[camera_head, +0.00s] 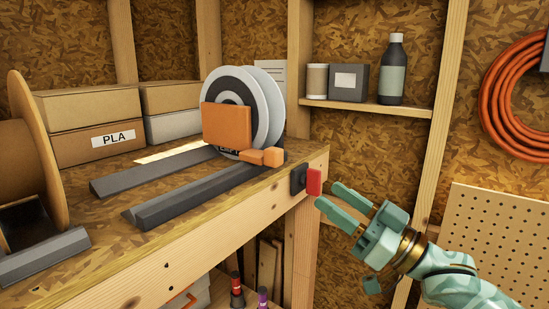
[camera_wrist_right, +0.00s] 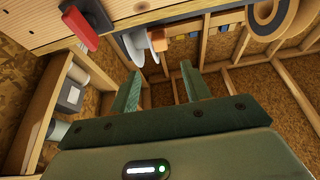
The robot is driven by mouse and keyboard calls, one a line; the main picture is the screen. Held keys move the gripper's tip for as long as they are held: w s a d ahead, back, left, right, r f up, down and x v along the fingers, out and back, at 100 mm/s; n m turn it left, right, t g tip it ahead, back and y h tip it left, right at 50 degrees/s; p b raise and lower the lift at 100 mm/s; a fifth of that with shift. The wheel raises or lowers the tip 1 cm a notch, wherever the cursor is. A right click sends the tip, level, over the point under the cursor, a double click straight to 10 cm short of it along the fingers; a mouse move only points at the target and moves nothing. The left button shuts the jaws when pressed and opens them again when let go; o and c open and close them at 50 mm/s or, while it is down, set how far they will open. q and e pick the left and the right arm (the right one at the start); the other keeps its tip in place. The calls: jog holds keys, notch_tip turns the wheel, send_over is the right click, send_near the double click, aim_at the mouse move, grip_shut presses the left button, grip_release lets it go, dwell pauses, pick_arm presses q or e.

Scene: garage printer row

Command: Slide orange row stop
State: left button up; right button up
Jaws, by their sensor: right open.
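The orange row stop is an upright orange plate (camera_head: 227,128) with small orange blocks (camera_head: 265,157) at its lower right. It stands in front of grey-white spools near the right end of the dark rails (camera_head: 190,196). My right gripper (camera_head: 328,195) is open and empty, off the bench's right end. It is below and right of the stop and apart from it, with its fingertips close to a red piece (camera_head: 314,181) on a dark mount. In the right wrist view its fingers (camera_wrist_right: 160,75) are spread, and the red piece (camera_wrist_right: 80,27) is at upper left. My left gripper is not in view.
The wooden bench (camera_head: 185,243) carries a large brown spool (camera_head: 33,145) at left and PLA boxes (camera_head: 95,143) behind. A shelf (camera_head: 370,106) with a dark bottle (camera_head: 392,75) is at back right. A pegboard (camera_head: 500,235) stands at right.

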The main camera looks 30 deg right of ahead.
aim_at(280, 159)
jog(key=p+x, duration=0.2)
jog(key=x, duration=1.1)
jog(key=shift+w+r, duration=0.1)
jog(key=shift+w, duration=0.1)
jog(key=shift+w+a, duration=0.2)
jog(key=shift+w, duration=0.15)
grip_shut()
